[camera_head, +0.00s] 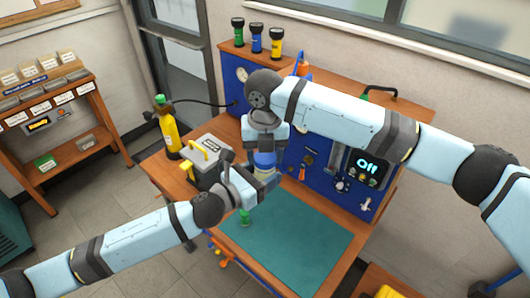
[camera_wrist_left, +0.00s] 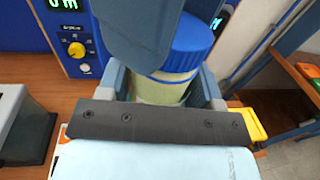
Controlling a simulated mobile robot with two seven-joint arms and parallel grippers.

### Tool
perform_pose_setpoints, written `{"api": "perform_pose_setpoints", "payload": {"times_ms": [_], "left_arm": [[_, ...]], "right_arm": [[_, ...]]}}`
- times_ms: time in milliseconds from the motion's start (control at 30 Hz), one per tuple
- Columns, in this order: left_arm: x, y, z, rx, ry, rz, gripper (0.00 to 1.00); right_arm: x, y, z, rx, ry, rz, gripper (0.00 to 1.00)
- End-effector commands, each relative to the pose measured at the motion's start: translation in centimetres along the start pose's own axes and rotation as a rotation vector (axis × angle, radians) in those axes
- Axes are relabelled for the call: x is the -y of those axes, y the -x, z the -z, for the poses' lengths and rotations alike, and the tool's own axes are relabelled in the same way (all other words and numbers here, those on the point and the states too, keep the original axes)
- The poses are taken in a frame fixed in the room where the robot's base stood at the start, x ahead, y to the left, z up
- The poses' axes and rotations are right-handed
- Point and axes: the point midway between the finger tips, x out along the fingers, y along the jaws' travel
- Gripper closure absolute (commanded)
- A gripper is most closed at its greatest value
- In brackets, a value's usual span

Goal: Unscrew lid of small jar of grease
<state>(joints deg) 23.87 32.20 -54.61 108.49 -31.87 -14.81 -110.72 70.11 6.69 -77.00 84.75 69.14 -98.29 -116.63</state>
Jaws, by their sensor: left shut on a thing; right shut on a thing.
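The small jar of grease has a pale yellow-green body and a blue lid (camera_head: 264,159). It is held up above the workbench; the body (camera_wrist_left: 165,90) shows between my left fingers in the left wrist view. My left gripper (camera_head: 262,180) is shut around the jar body from the left. My right gripper (camera_head: 265,150) comes down from above and is shut on the blue lid. In the left wrist view, my right gripper covers part of the lid (camera_wrist_left: 195,38). The lid sits at the top of the body; I cannot tell how far it is turned.
A green mat (camera_head: 290,245) covers the bench front, with a small green item (camera_head: 244,216) at its left edge. A grey case (camera_head: 208,152) and a yellow bottle (camera_head: 168,130) stand left. The blue test panel (camera_head: 335,170) rises behind. Several coloured torches stand on top.

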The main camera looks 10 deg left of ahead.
Motion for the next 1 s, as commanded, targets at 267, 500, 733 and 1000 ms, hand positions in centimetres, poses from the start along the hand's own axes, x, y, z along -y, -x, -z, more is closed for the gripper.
{"api": "perform_pose_setpoints", "payload": {"times_ms": [267,500,733,1000], "left_arm": [[0.0,0.0,-0.1,0.002,0.000,0.000,1.00],[0.0,0.0,-0.1,0.002,0.000,0.000,1.00],[0.0,0.0,-0.1,0.001,0.000,0.000,1.00],[0.0,0.0,-0.1,0.001,0.000,0.000,1.00]], "right_arm": [[0.0,1.0,0.0,0.001,0.000,0.000,0.75],[0.0,1.8,0.0,0.001,0.000,-0.001,0.75],[0.0,2.1,0.0,0.000,0.000,-0.001,0.75],[0.0,2.4,0.0,0.001,0.000,-0.001,0.75]]}}
